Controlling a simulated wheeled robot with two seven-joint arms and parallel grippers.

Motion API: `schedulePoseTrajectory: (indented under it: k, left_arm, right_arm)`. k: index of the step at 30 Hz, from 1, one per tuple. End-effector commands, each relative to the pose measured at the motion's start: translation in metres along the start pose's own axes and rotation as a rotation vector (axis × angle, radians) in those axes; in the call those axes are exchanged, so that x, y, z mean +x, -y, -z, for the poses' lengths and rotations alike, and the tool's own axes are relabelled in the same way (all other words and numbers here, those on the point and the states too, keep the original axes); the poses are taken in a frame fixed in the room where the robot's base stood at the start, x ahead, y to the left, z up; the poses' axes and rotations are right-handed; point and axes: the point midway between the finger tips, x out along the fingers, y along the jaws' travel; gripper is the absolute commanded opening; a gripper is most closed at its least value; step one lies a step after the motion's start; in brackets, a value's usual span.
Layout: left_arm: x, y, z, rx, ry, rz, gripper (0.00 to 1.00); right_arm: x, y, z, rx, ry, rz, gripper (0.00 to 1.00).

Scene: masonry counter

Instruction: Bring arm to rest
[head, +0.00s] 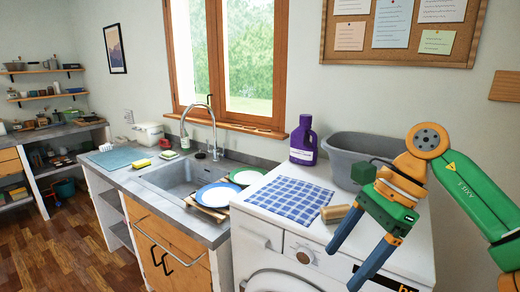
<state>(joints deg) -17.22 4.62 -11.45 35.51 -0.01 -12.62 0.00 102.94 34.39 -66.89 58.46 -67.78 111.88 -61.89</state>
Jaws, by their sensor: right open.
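My right arm (468,185) comes in from the right edge, green and orange. Its right gripper (342,268) hangs in front of the white washing machine (420,235). The two blue fingers point down and to the left, spread apart, with nothing seen between them. A small tan cylinder-like object (333,214) lies on the machine top just beyond the fingers, partly behind the gripper in the picture. My left gripper is out of view.
On the washing machine are a blue checked cloth (290,199), a purple bottle (304,142) and a grey tub (350,150), partly hidden by my arm. Left of it, a blue plate (217,195) and a green-rimmed plate (246,176) sit by the sink (180,179). Open floor (70,245) lies lower left.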

Motion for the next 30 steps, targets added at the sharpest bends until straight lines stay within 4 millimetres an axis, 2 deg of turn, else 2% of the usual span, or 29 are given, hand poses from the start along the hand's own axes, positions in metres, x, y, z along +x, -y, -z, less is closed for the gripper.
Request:
schedulePoseTrajectory:
  k: [7,11,15,17,19,20,22,23,24,26,27,29,30]
  left_arm:
    - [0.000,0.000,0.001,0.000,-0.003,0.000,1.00]
    - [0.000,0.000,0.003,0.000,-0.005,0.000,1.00]
    - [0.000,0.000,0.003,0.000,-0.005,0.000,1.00]
    - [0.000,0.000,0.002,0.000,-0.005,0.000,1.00]
    - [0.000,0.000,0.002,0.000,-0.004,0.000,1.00]
    - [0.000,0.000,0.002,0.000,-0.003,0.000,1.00]
    - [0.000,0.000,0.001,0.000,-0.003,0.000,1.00]
    - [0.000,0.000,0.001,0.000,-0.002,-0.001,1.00]
    - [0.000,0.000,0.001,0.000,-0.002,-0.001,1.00]
    - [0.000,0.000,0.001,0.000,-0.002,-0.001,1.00]
    - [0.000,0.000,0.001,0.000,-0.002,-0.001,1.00]
    - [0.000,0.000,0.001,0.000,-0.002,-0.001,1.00]
    - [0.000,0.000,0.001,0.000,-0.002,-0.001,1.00]
  right_arm:
    - [0.038,0.021,-0.029,0.105,0.242,-0.020,0.79]
    - [0.062,0.037,-0.049,0.225,0.439,-0.043,0.79]
    - [0.090,0.062,-0.071,0.466,0.734,-0.090,0.79]
    - [0.102,0.077,-0.075,0.616,0.880,-0.118,0.79]
    - [0.118,0.098,-0.069,0.847,1.067,-0.158,0.79]
    - [0.127,0.108,-0.062,0.972,1.154,-0.178,0.79]
    - [0.160,0.132,-0.026,1.346,1.369,-0.227,0.79]
    - [0.178,0.139,-0.003,1.525,1.454,-0.242,0.79]
    - [0.205,0.141,0.029,1.753,1.546,-0.257,0.79]
    - [0.246,0.135,0.077,2.071,1.646,-0.259,0.79]
    - [0.275,0.123,0.108,2.267,1.694,-0.252,0.79]
    - [0.316,0.097,0.149,2.547,1.741,-0.225,0.79]
    - [0.343,0.074,0.174,-2.544,-1.641,0.184,0.79]
